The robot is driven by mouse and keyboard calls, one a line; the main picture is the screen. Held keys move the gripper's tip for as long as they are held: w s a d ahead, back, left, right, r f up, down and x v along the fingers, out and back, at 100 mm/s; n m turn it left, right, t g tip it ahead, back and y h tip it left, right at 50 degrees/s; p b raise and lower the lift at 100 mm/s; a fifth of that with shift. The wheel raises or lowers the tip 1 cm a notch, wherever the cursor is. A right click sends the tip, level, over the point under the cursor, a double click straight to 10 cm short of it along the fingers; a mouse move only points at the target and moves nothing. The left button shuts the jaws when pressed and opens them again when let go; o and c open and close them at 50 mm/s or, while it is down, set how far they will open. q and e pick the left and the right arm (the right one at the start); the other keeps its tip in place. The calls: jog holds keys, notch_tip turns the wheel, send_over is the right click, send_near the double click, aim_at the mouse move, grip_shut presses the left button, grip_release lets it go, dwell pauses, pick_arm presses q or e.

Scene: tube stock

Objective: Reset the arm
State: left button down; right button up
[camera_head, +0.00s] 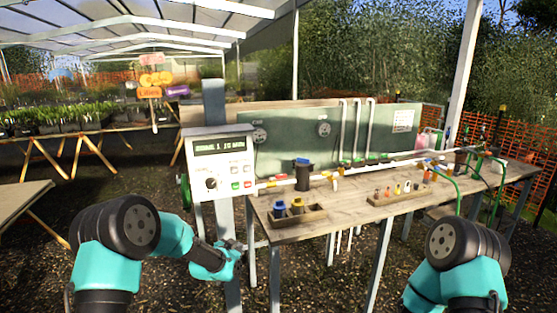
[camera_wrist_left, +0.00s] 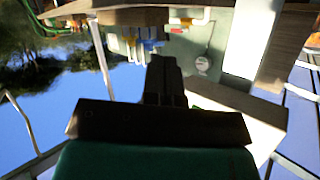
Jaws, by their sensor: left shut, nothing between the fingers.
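My left gripper (camera_head: 236,246) is low in the middle of the head view, below the control box and left of the bench's front edge. In the left wrist view its dark fingers (camera_wrist_left: 164,62) are together and hold nothing. The wrist view is turned upside down. My right arm (camera_head: 456,262) shows at the lower right of the head view; its gripper is out of the picture.
A white control box (camera_head: 219,180) stands on a grey post. The wooden bench (camera_head: 345,222) carries a tray with blue and yellow parts (camera_head: 296,210), a dark cup (camera_head: 303,178) and a small-parts tray (camera_head: 398,194). A bare tabletop (camera_head: 20,205) is at the left.

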pick_arm(q)
jog(key=s+a+f+n+g+y, duration=0.1)
jog(key=s+a+f+n+g, duration=0.25)
jog(key=s+f, duration=0.8)
jog(key=s+a+f+n+g, duration=0.1)
jog(key=s+f, duration=0.3)
jog(key=s, duration=0.6)
jog(key=s+a+f+n+g, duration=0.1)
jog(key=s+f+n+g, duration=0.1)
jog(key=s, duration=0.8)
jog(key=s+a+f+n+g, duration=0.1)
jog(key=s+f+g, duration=0.4)
jog(key=s, duration=0.6)
jog(key=shift+a+f+n+y, duration=0.3)
jog(key=shift+n, duration=0.45)
